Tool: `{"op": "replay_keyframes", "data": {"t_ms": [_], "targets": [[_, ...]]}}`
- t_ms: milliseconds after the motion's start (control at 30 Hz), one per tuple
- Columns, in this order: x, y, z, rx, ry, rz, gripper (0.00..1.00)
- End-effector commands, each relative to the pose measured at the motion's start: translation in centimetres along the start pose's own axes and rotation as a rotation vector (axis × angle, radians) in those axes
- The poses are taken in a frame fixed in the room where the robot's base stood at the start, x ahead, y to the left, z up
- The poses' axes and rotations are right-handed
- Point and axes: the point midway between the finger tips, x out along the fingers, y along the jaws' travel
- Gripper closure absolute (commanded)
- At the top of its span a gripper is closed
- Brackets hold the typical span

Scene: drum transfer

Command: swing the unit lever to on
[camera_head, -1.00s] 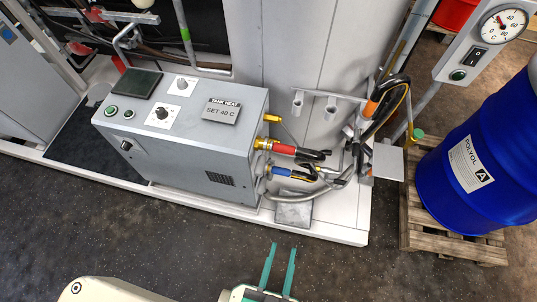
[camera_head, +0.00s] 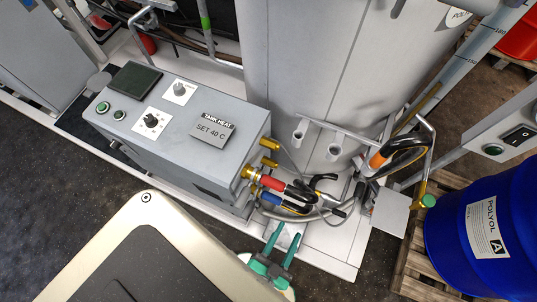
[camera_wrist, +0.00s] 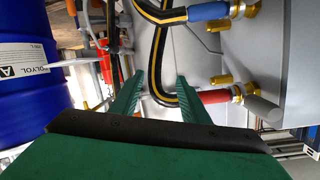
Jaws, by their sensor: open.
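The grey heater unit (camera_head: 185,140), labelled TANK HEAT and SET 40 C, stands on the white base. Its top carries a black knob (camera_head: 151,121) on a white plate and a grey knob (camera_head: 180,89) on another. I cannot tell which of these, if either, is the unit lever. My gripper (camera_head: 283,240) is open and empty, in front of the unit's right end, below the hose couplings. In the wrist view, the fingers (camera_wrist: 158,95) are apart, with a black hose (camera_wrist: 158,60) and a red-sleeved coupling (camera_wrist: 205,96) beyond them.
A blue-sleeved coupling (camera_wrist: 208,11) and brass fittings (camera_wrist: 222,80) stick out from the unit's end wall. Hoses and a bracket (camera_head: 333,130) crowd the right side. A blue drum (camera_head: 485,240) stands on a pallet (camera_head: 420,270) at right. Dark floor lies in front.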

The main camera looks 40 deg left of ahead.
Motion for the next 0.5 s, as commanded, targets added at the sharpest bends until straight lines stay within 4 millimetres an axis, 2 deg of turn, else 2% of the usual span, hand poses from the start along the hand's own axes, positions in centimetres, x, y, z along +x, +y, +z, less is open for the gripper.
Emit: {"op": "replay_keyframes", "data": {"t_ms": [33, 200, 400, 500], "targets": [[1.4, -0.1, 2.9, 0.049, -0.01, -0.036, 0.58], [5.4, -0.4, 11.0, 0.223, -0.051, -0.128, 0.58], [9.8, -2.2, 19.4, 0.413, -0.125, -0.231, 0.58], [11.4, -3.3, 22.6, 0.49, -0.165, -0.27, 0.58]]}}
